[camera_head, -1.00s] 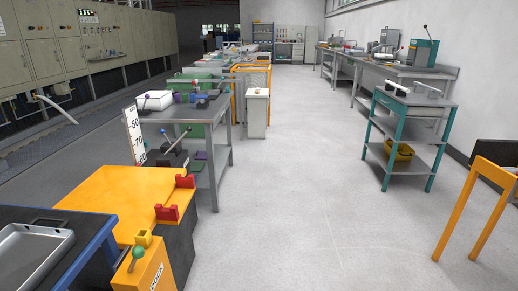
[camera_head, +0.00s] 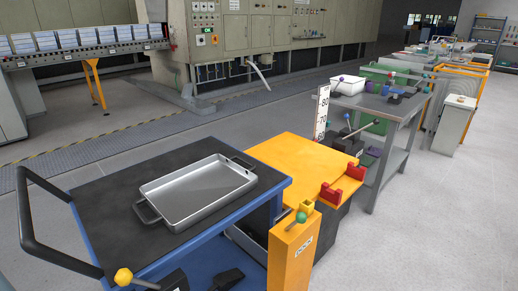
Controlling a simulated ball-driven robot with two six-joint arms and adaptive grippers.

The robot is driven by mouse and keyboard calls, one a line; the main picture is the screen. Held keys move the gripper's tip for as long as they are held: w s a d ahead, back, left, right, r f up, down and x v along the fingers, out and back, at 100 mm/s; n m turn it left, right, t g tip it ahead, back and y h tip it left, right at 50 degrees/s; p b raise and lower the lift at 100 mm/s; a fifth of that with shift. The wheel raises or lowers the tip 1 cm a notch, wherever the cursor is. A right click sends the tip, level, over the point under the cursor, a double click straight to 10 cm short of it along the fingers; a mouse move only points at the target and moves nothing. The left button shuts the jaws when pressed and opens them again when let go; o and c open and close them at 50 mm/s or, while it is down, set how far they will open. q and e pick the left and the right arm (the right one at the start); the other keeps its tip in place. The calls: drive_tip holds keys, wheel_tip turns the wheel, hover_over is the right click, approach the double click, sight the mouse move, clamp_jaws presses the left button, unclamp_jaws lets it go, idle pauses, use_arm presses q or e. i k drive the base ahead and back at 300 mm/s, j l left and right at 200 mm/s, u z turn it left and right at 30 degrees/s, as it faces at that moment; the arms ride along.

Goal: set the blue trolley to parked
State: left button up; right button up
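The blue trolley (camera_head: 98,232) stands at the lower left, with a dark top, a blue frame and a black push handle (camera_head: 30,213) at its left end. A grey metal tray (camera_head: 170,215) with two handles lies on its top. A lever with a yellow knob (camera_head: 123,277) sticks out at the trolley's near side, at the bottom edge. A yellow post (camera_head: 289,258) marked DOCK, with a green knob (camera_head: 301,217), stands at the trolley's right end. Whether they touch I cannot tell. Neither of my grippers is in view.
A yellow-topped table (camera_head: 290,160) with red blocks (camera_head: 332,193) stands behind the post. A grey workbench (camera_head: 385,105) is beyond it. A furnace with control panels (camera_head: 250,30) and a conveyor (camera_head: 90,52) run along the back. The floor at right is clear.

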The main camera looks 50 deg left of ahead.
sight(114, 237)
drive_tip(key=u, duration=2.1)
